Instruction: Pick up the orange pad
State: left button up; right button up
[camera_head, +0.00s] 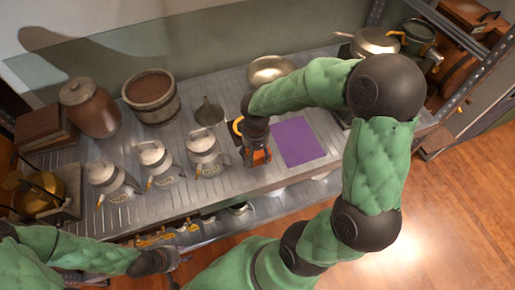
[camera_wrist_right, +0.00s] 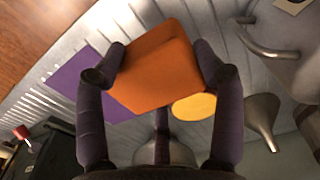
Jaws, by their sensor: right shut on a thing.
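The orange pad (camera_wrist_right: 158,68) is a flat square between the fingers of my right gripper (camera_wrist_right: 155,72) in the right wrist view. My right gripper is shut on it. In the head view the orange pad (camera_head: 260,157) shows under my right gripper (camera_head: 256,153), just left of the purple pad (camera_head: 298,141). I cannot tell whether the orange pad still touches the shelf. My left gripper (camera_head: 172,261) is low at the left in front of the shelf edge, and its fingers are too small and dark to read.
A yellow round piece (camera_wrist_right: 194,105) lies beside the orange pad. Several lidded steins (camera_head: 205,150) stand to the left on the metal shelf (camera_head: 235,185). A funnel (camera_head: 209,112), a wooden bucket (camera_head: 151,96) and a brass bowl (camera_head: 270,69) stand behind.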

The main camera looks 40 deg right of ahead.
jog(key=s+a+r+p, duration=0.3)
jog(key=s+a+r, duration=0.3)
jog(key=s+a, duration=0.1)
jog(key=shift+s+a+r, duration=0.15)
jog(key=shift+s+a, duration=0.05)
jog(key=shift+a, duration=0.35)
jog(key=shift+o, duration=0.8)
jog(key=shift+w, duration=0.1)
jog(key=shift+c, duration=0.4)
